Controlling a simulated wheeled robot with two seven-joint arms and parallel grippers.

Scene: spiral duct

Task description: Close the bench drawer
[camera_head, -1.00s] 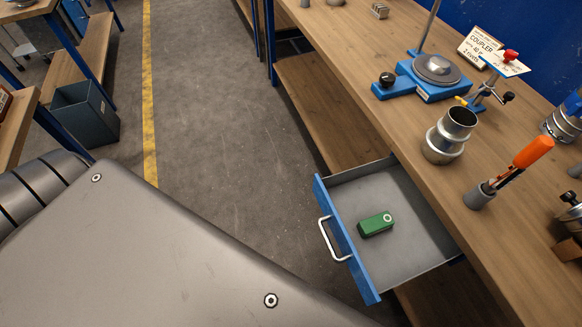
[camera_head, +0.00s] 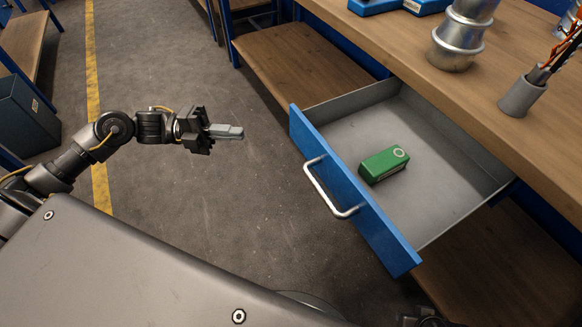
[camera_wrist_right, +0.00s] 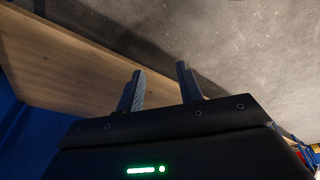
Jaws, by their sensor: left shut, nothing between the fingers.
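The bench drawer (camera_head: 448,219) stands open from the bench, with a blue front (camera_head: 365,212) and a metal bar handle (camera_head: 316,186). A green box (camera_head: 383,165) lies inside it. My left gripper (camera_head: 241,132) is shut and empty. It points right, over the floor to the left of the drawer front, and appears apart from the handle. My right gripper (camera_wrist_right: 160,82) shows in the right wrist view with its fingers apart and nothing between them. The drawer is not recognisable in that view.
The wooden bench top (camera_head: 400,48) runs above the drawer. A metal duct fitting (camera_head: 459,42) and a grey holder (camera_head: 521,98) with wires stand on it. A lower wooden shelf (camera_head: 290,62) is behind. Open floor (camera_head: 215,215) lies left of the drawer.

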